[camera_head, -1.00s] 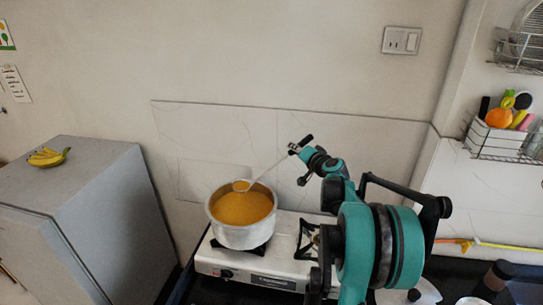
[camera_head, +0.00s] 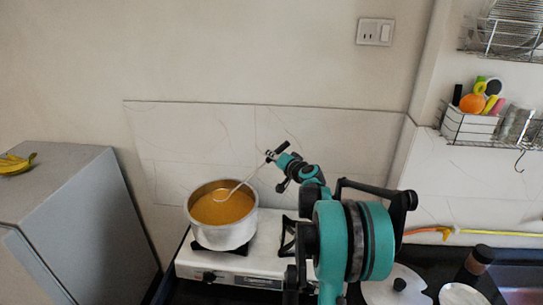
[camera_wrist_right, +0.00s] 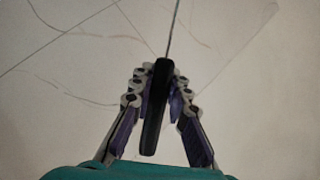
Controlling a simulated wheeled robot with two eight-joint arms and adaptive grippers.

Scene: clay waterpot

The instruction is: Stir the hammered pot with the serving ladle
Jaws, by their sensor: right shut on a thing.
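The hammered pot (camera_head: 232,237) is a silver metal pot on the left burner of the white stove, filled with orange-yellow soup (camera_head: 228,209). The serving ladle (camera_head: 244,181) has a thin metal stem and a black handle. It slants down to the left over the pot's rim, and its lower end dips into the soup, where the bowl is hardly visible. My right gripper (camera_head: 277,158) is shut on the black handle, above and to the right of the pot. The right wrist view shows the handle (camera_wrist_right: 153,122) between both fingers (camera_wrist_right: 156,86). My left gripper is out of view.
The white gas stove (camera_head: 195,264) stands against the tiled wall. A grey cabinet (camera_head: 70,205) with bananas (camera_head: 16,164) is at left. A white lid (camera_head: 395,290) and a dark bottle (camera_head: 474,265) are at lower right. A wire rack (camera_head: 478,131) hangs above.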

